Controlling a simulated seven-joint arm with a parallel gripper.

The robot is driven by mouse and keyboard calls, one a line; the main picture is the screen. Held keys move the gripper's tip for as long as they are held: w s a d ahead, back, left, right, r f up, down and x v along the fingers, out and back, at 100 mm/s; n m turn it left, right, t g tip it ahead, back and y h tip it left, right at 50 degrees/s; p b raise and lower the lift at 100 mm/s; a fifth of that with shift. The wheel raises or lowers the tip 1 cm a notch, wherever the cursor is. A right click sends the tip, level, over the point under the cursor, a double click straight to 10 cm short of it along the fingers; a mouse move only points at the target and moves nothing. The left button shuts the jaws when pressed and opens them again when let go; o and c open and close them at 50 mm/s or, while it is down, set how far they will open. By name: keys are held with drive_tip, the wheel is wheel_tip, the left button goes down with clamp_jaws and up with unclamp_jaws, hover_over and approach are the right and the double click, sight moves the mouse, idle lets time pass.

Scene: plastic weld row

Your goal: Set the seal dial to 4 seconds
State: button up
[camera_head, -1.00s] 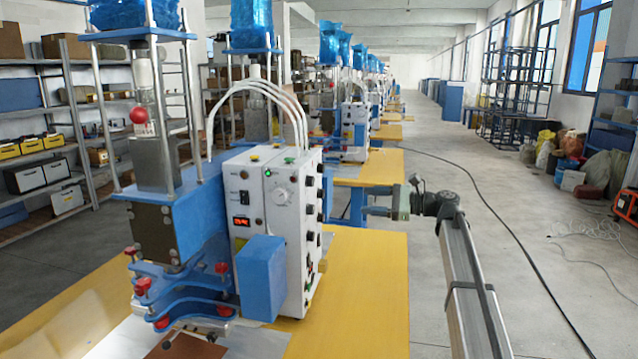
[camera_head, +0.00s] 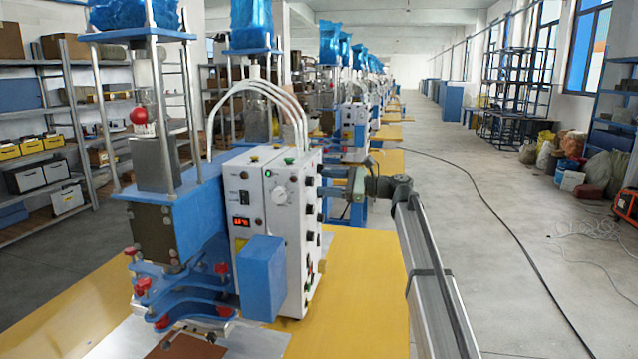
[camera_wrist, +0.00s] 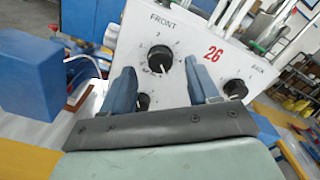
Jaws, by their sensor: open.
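My gripper (camera_head: 328,182) is at that side. In the wrist view, my gripper (camera_wrist: 158,68) is open, its two blue fingers pointing at the panel. A black knob (camera_wrist: 159,59) under the word FRONT shows between the fingertips, with a numbered scale around it. Another knob (camera_wrist: 235,88) is under BACK, and a third (camera_wrist: 143,101) is partly hidden. I cannot tell which is the seal dial, or any contact.
The yellow table (camera_head: 355,290) extends under the machine. A blue block (camera_head: 261,278) juts out at the box's lower front. White hoses arch over the box top. The aisle floor (camera_head: 520,260) on the right is open, with a black cable across it.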

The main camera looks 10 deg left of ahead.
sight(310, 181)
drive_tip(key=shift+a, duration=1.45)
drive_tip(key=c, duration=1)
drive_tip(key=shift+n, duration=0.3)
drive_tip(key=n, duration=0.4)
drive_tip(key=shift+n, duration=0.4)
drive_tip(key=n, duration=0.5)
drive_tip(key=shift+s+f, duration=0.1)
